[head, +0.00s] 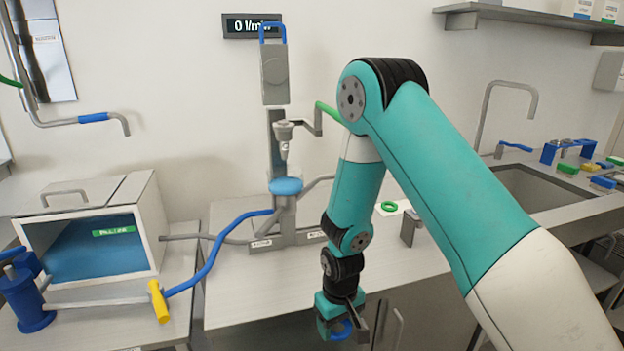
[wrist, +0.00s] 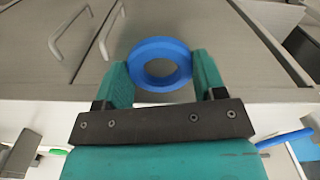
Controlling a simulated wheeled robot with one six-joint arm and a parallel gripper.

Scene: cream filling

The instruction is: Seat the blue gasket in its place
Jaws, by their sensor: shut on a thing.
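My gripper (head: 334,322) hangs low in front of the counter's front edge in the head view, pointing down. It is shut on the blue gasket (wrist: 147,50), a flat ring held between the two teal fingers in the wrist view. The gasket's open hole faces the wrist camera. In the head view only part of the gasket (head: 342,330) shows beside the fingers. The filling stand (head: 277,125) is on the counter, behind and left of my gripper, with a nozzle above a round blue piece (head: 286,186). I cannot tell where the gasket's seat is.
A green ring (head: 389,206) lies on the counter right of the stand. A blue pipe with a yellow handle (head: 159,301) crosses the gap at left, by an open-fronted box (head: 149,225). The sink (head: 540,190) is at right.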

